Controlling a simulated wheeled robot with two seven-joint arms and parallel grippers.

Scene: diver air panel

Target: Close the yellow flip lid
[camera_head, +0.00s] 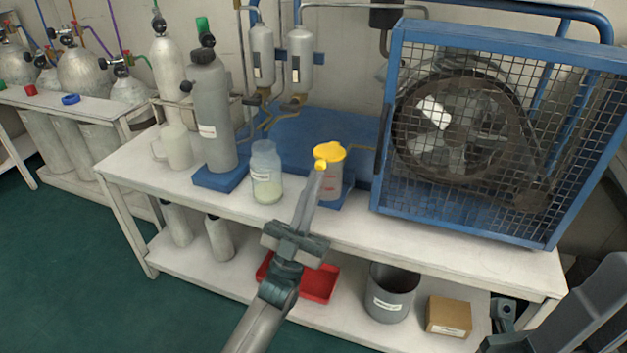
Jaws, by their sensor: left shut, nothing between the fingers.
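The yellow flip lid (331,151) sits over the top of a translucent cup with red marks (332,186), near the middle of the bench. The lid looks down across the rim, but I cannot tell if it is fully seated. A small yellow tab (321,163) shows at its near-left edge. My left gripper (318,174) reaches up from below with its fingers shut and empty. Its tips are at the tab and seem to touch it. The fingers hide part of the cup's left side.
A glass jar (266,172) and a grey cylinder (212,115) stand left of the cup on the white bench (410,227). A blue caged fan unit (480,130) stands close on the right. A red tray (320,284), grey bucket (391,292) and carton (449,315) are on the lower shelf.

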